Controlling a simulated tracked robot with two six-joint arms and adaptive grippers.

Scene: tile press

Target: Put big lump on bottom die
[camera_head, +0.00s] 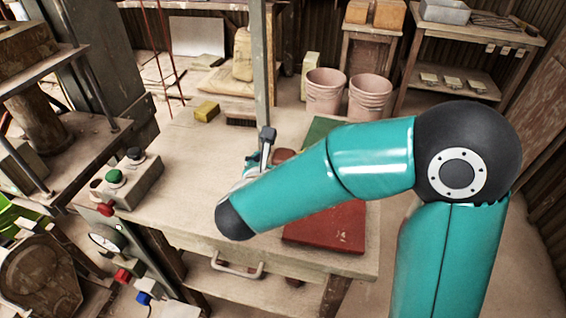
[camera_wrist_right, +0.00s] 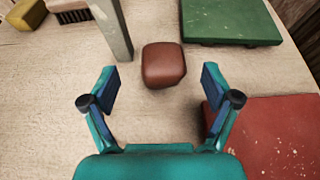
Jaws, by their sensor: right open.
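A reddish-brown lump (camera_wrist_right: 163,64) with rounded edges lies on the wooden table; it is the only lump I can see. In the head view only a small part of the lump (camera_head: 284,155) shows behind my right arm. My right gripper (camera_wrist_right: 159,88) is open and empty, its fingers spread to either side just short of the lump. In the head view the right gripper (camera_head: 262,150) is mostly hidden by its own arm. My left gripper is not in view. Press-like machinery (camera_head: 38,115) stands at the left; I cannot tell which part is the bottom die.
A red board (camera_head: 335,232) and a green board (camera_wrist_right: 230,18) lie right of the lump. A metal post (camera_wrist_right: 112,28) rises close behind it. A yellow block (camera_head: 206,111) and a brush (camera_head: 240,122) lie farther back. A button box (camera_head: 130,182) sits at the table's left edge.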

